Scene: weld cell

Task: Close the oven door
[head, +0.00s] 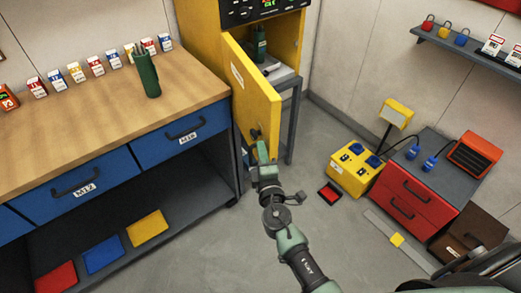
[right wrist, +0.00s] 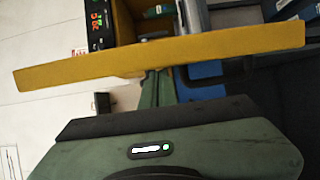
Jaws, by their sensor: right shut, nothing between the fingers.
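The yellow oven (head: 212,28) stands at the back, with a black control panel on top. Its door (head: 252,92) hangs open toward me, and a dark green canister (head: 260,44) shows on the shelf inside. My right gripper (head: 259,143) is shut and empty at the lower end of the door, close to a dark handle-like part. In the right wrist view the door (right wrist: 220,47) crosses as a yellow bar, with the finger ends (right wrist: 156,78) up against or very near it; contact is unclear. My left gripper is not in view.
A workbench (head: 105,120) with blue drawers stands close on the left of the door. A yellow power box (head: 354,170), a small red-and-black item (head: 330,193) and a red drawer cabinet (head: 418,200) are on the right. Grey floor between is mostly clear.

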